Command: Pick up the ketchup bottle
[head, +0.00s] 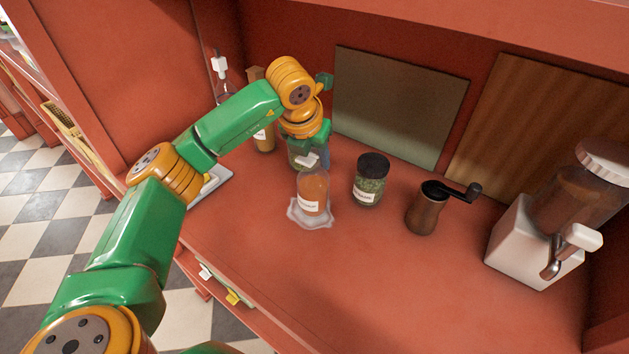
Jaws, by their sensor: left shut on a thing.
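The ketchup bottle (313,188), an orange-red bottle with a white label, stands upright on a pale, wavy-edged saucer or mat (297,215) on the red shelf. My left gripper (309,160) comes down from above and behind it and is shut on its upper part. The gripper hides the bottle's top. I cannot tell any gap between bottle and saucer. My right gripper is not in view.
A dark-lidded jar of green herbs (369,182) stands close to the right, then a pepper mill (426,208) and a white grinder (525,245). A yellowish bottle (264,139) stands behind left. Two boards lean at the back. The front shelf is clear.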

